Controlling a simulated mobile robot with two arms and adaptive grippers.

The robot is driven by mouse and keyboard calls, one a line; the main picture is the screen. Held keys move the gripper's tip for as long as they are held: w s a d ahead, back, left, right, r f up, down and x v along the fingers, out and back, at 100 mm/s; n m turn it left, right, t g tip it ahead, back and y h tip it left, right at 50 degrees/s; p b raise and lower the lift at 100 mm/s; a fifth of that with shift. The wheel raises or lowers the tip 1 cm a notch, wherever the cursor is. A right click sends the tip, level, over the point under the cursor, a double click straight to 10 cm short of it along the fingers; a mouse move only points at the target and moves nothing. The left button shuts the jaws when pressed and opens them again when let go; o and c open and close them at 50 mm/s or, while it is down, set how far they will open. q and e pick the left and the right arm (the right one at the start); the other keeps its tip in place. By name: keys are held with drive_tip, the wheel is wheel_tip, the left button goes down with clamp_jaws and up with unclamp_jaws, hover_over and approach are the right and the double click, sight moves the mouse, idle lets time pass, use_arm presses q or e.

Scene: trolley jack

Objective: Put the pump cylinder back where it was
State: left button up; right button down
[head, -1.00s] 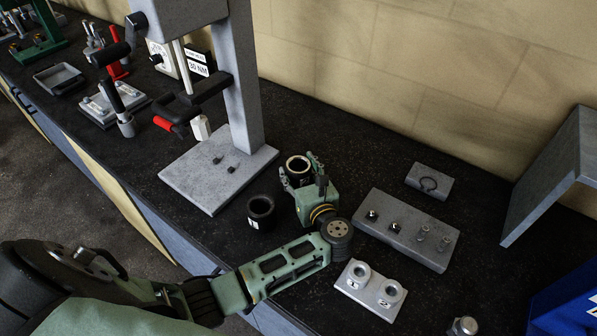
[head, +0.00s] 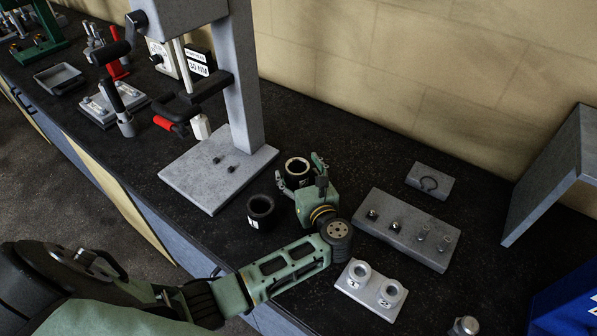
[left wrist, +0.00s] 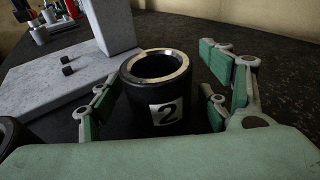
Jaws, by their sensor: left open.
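A black, hollow cylinder (head: 297,166) with a bright metal rim stands upright on the dark bench. In the left wrist view this cylinder (left wrist: 158,88) carries a white label with a 2. My left gripper (head: 299,174) is open, with its fingers on either side of the cylinder; in the left wrist view the gripper (left wrist: 163,95) shows gaps beside the cylinder's wall. A second black cylinder (head: 260,212) with a white label stands upright to the left. Which of the two is the pump cylinder I cannot tell for sure. My right gripper is out of view.
A press frame with a grey base plate (head: 195,180) stands behind on the left. A light block (head: 369,288) with two round sockets marked 1 and 2 lies right of my arm. Beyond it are a grey block with pegs (head: 410,230) and a small ring plate (head: 429,180).

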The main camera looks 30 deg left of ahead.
use_arm(q)
drive_tip(key=shift+r+p, duration=0.45)
drive_tip(key=shift+r, duration=0.2)
drive_tip(key=b+v, duration=0.1)
drive_tip(key=v, duration=0.2)
drive_tip(key=b+v, duration=0.1)
drive_tip(key=v, duration=0.3)
drive_tip(key=b+v, duration=0.2)
drive_tip(key=v, duration=0.2)
drive_tip(key=shift+f, duration=0.3)
drive_tip(key=shift+s+d+r, duration=0.25)
drive_tip(key=shift+s+d, duration=0.05)
drive_tip(key=shift+s, duration=0.05)
